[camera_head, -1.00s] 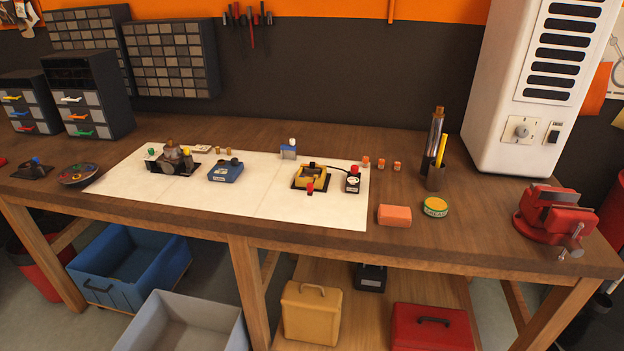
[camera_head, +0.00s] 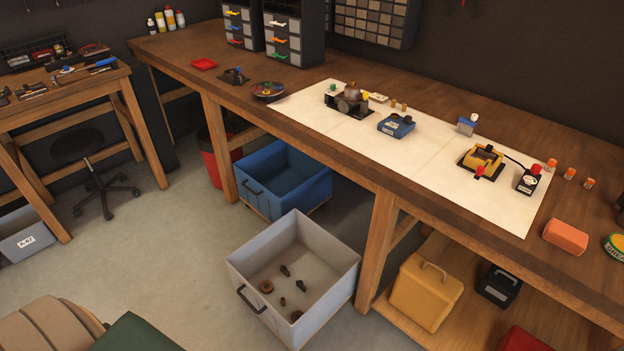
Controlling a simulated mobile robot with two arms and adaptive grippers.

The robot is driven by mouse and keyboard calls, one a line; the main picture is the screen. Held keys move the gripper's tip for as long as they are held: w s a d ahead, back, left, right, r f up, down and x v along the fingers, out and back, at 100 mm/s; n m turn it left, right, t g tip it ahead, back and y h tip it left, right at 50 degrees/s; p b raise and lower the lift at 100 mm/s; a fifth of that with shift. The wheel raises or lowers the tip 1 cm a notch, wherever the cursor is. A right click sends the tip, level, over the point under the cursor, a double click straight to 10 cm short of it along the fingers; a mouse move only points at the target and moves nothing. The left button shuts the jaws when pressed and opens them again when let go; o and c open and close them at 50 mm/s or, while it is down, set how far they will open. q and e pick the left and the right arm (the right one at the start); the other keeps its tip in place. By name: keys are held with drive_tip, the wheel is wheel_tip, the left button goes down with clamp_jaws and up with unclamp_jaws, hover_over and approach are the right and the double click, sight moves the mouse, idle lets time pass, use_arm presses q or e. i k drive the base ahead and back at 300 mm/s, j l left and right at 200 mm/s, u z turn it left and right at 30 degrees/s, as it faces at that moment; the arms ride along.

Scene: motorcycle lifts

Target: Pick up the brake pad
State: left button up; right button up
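I cannot clearly make out a brake pad. Several small dark parts (camera_head: 284,270) lie on the floor of an open grey bin, too small to identify. A small dark piece (camera_head: 232,76) with a blue part sits on the bench left of the white mat. On the mat (camera_head: 430,168) are a grey-brown metal part on a black base (camera_head: 348,101), a blue box-like device (camera_head: 396,125), and a yellow part on a black plate (camera_head: 482,160). Neither of my grippers shows in the head view.
The long wooden workbench (camera_head: 590,268) crosses the view. Under it stand a blue bin (camera_head: 283,178), the grey bin (camera_head: 255,295) and a yellow case (camera_head: 426,291). A second bench (camera_head: 110,84) and a stool (camera_head: 98,178) are at left. Bare floor (camera_head: 165,235) lies between.

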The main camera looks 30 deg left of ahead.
sight(283, 270)
drive_tip(key=u, duration=1.15)
